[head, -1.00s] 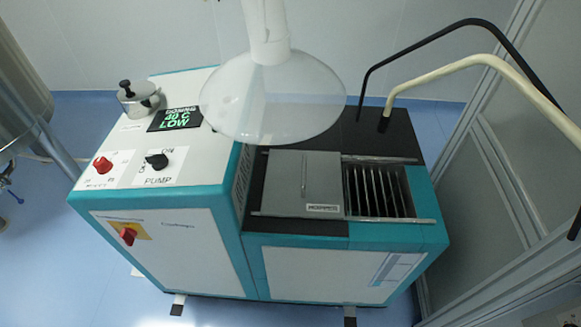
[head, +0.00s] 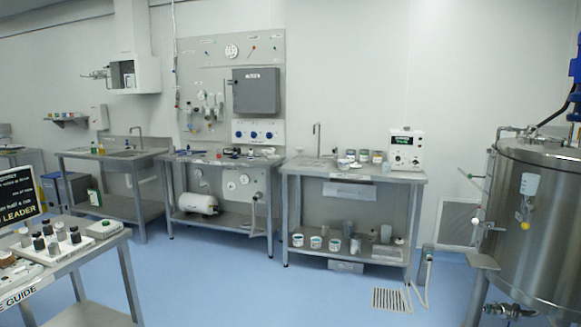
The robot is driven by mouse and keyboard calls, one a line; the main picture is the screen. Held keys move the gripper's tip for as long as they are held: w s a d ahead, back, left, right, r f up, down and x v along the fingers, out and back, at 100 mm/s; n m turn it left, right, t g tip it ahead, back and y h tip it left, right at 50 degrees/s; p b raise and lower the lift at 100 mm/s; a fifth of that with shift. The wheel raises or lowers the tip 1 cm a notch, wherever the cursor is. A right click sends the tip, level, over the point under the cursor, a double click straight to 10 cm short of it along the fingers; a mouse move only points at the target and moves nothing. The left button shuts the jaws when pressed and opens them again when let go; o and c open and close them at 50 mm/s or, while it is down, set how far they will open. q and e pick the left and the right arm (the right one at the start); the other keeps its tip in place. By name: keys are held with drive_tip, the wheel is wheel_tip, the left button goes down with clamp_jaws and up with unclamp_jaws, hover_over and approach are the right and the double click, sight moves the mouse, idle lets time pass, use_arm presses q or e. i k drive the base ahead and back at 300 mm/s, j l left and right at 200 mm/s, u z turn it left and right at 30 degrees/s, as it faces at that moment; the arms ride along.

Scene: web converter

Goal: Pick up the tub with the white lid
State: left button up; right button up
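Several small tubs (head: 364,155) stand on top of the right-hand steel bench, left of a white instrument box. Some look pale or white on top, but they are too small to tell which one has the white lid. More tubs (head: 315,242) stand on that bench's lower shelf, some with white around the top. Neither of my grippers is in view.
The right-hand steel bench (head: 300,169) stands against the back wall. The white instrument box (head: 405,150) is on it. A large steel tank (head: 535,225) stands at right. A table with small bottles (head: 52,248) is at near left. Blue floor (head: 215,285) between is clear.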

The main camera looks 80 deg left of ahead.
sight(343, 165)
drive_tip(key=j+u, duration=0.1)
drive_tip(key=u, duration=2.35)
drive_tip(key=i+u, duration=0.2)
drive_tip(key=i, duration=4.25)
drive_tip(key=l+z, duration=0.05)
